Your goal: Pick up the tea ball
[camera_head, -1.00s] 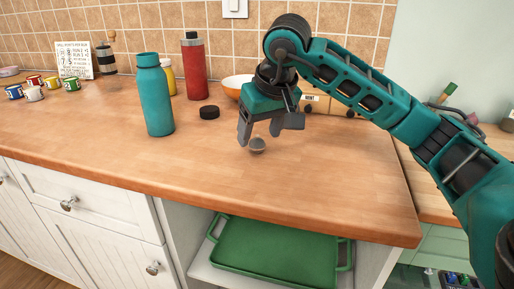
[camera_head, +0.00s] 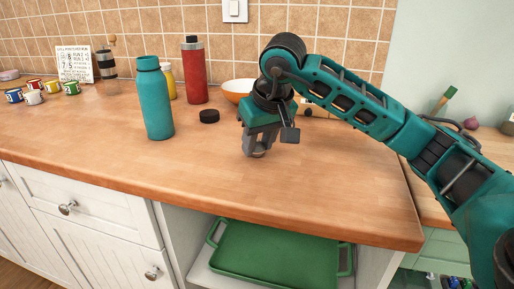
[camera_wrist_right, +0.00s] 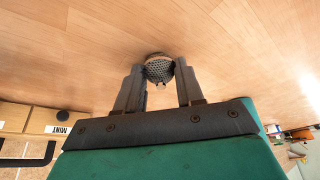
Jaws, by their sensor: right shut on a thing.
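The tea ball (camera_head: 258,149) is a small grey metal ball on the wooden countertop. My right gripper (camera_head: 257,150) points down over it, with its fingers shut on it. In the right wrist view, the tea ball (camera_wrist_right: 158,69) shows its perforated mesh side between the two fingertips (camera_wrist_right: 159,74). It sits at counter level; I cannot tell whether it is clear of the surface. The fingers hide part of it in the head view. My left gripper is not in view.
A teal bottle (camera_head: 153,98), a black lid (camera_head: 209,116), a red bottle (camera_head: 195,72) and an orange bowl (camera_head: 236,89) stand left of and behind my right gripper. A box marked MINT (camera_wrist_right: 50,122) shows in the wrist view. The front counter is clear.

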